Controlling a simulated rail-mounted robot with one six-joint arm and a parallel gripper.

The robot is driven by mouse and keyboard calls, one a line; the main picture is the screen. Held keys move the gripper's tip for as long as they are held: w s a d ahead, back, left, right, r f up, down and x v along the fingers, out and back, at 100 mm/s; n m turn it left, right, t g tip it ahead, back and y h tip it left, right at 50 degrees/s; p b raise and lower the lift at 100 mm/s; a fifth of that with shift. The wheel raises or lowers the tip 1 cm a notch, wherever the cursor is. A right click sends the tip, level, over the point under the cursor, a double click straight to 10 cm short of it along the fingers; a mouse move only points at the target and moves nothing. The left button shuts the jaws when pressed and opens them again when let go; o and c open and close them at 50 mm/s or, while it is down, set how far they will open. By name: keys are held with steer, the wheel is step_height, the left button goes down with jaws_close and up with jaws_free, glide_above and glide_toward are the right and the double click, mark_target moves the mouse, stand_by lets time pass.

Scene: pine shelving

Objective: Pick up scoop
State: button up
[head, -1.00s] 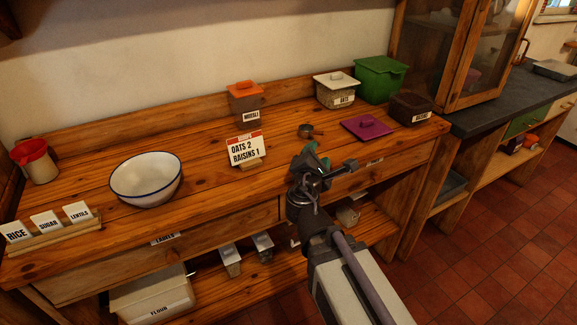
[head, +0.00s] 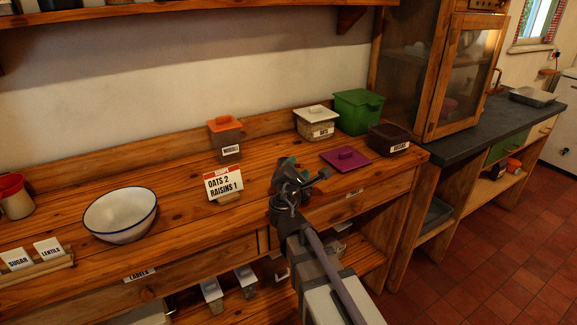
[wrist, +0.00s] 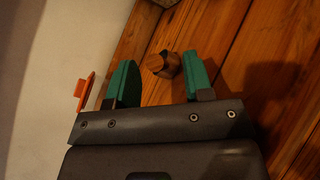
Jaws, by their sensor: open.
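In the wrist view, a small brown cup-like thing, which looks like the scoop (wrist: 165,64), shows between the tips of my gripper's two green fingers (wrist: 158,80). The fingers are apart, and a gap shows on each side of it; I cannot tell its depth. In the head view my gripper (head: 290,164) is over the wooden counter, right of the recipe card (head: 223,183) and left of the purple lid (head: 345,158). The scoop is hidden there behind my gripper.
An orange-lidded muesli jar (head: 226,138), an oats jar (head: 316,123), a green container (head: 358,110) and a dark raisins container (head: 389,139) stand along the back. A white bowl (head: 120,214) stands left. The counter between bowl and card is clear.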

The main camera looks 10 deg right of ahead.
steer(key=shift+x, duration=1.15)
steer(key=shift+s, duration=0.15)
steer(key=shift+c, duration=0.3)
jaws_close()
